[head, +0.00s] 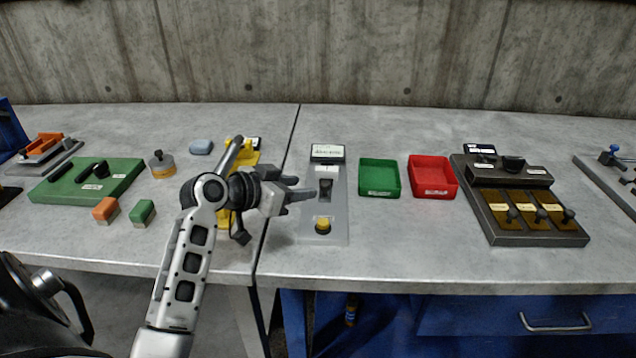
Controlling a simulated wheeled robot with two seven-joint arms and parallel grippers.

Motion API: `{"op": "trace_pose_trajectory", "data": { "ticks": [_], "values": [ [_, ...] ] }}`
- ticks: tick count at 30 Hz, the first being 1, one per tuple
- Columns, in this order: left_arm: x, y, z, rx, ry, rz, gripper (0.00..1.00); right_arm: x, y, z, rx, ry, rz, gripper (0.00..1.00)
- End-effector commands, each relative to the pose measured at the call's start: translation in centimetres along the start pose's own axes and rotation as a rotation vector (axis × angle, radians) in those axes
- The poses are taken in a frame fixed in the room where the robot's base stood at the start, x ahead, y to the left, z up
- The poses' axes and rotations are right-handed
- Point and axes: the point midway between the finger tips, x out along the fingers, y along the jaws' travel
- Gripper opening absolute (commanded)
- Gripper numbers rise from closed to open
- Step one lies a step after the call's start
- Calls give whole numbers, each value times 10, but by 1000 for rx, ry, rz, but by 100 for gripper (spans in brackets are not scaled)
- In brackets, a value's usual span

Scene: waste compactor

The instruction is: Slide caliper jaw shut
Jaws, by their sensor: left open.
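No part can be made out for certain as the caliper or its sliding jaw. A yellow device (246,157) stands on the bench, largely hidden behind my left arm and gripper; I cannot tell whether it is the caliper. My left gripper (303,188) is open and empty, its fingers pointing right. In the picture it sits between the yellow device and a grey switch panel (337,222) with a black rocker and a yellow button. I cannot tell its height above the bench. My right gripper is not in view.
Left are a green board (120,176), an orange block (106,209), a green block (143,211) and a round weight (161,165). Right are a green bin (379,161), a red bin (434,160) and a dark lever panel (500,177). The front right bench strip is clear.

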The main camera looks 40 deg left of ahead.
Motion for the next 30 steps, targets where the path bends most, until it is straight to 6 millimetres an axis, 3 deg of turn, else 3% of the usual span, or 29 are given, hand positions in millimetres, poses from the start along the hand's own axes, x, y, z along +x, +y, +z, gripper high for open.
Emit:
{"op": "trace_pose_trajectory", "data": {
  "ticks": [3, 9, 22, 27, 30],
  "values": [
    [25, 1, -2, -4, 2, 3, 42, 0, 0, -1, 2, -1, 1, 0],
    [52, 0, -1, -1, 1, 1, 42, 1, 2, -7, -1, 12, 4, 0],
    [62, 1, 0, 2, -1, 1, 42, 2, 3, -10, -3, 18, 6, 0],
    [62, 1, 0, 2, -1, 1, 0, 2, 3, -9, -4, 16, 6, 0],
    [62, 0, 0, 2, -1, 1, 0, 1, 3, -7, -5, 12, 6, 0]
  ]
}}
